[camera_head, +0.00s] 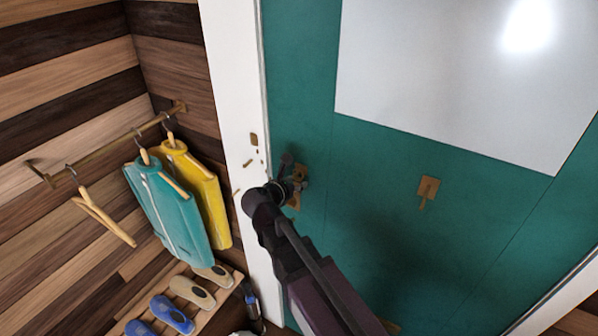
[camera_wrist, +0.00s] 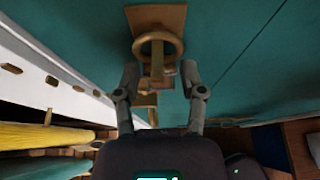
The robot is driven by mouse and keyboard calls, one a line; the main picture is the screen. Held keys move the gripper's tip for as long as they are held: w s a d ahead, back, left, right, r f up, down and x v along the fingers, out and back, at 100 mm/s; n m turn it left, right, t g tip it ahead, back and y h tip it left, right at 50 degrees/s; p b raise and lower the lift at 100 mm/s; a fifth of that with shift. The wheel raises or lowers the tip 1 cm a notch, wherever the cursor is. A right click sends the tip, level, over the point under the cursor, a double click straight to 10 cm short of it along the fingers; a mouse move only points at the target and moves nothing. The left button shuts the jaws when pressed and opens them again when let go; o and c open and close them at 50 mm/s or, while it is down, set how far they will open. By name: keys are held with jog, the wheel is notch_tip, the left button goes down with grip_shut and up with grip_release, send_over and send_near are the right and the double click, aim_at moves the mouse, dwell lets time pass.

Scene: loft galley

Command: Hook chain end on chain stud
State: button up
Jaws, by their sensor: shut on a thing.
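My gripper (camera_wrist: 160,76) has its two fingertips on either side of a brass ring (camera_wrist: 139,48), which I take to be the chain end. In the head view my gripper (camera_head: 293,174) is at the left edge of the teal door. A brass plate (camera_wrist: 157,16) with a short brass bar (camera_wrist: 157,66) is on the door right by the ring. The plate also shows in the head view (camera_head: 303,171), partly hidden by my gripper. The ring overlaps the bar in the wrist view; I cannot tell whether it is around it or only in front. No chain links are clear.
A second brass plate (camera_head: 428,188) is on the door to the right. A white door frame (camera_head: 236,110) with small brass pieces stands to the left. Teal (camera_head: 172,208) and yellow (camera_head: 203,195) garments hang beyond it, above several shoes. A white panel (camera_head: 450,85) covers the upper door.

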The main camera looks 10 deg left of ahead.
jog(key=o, duration=1.2)
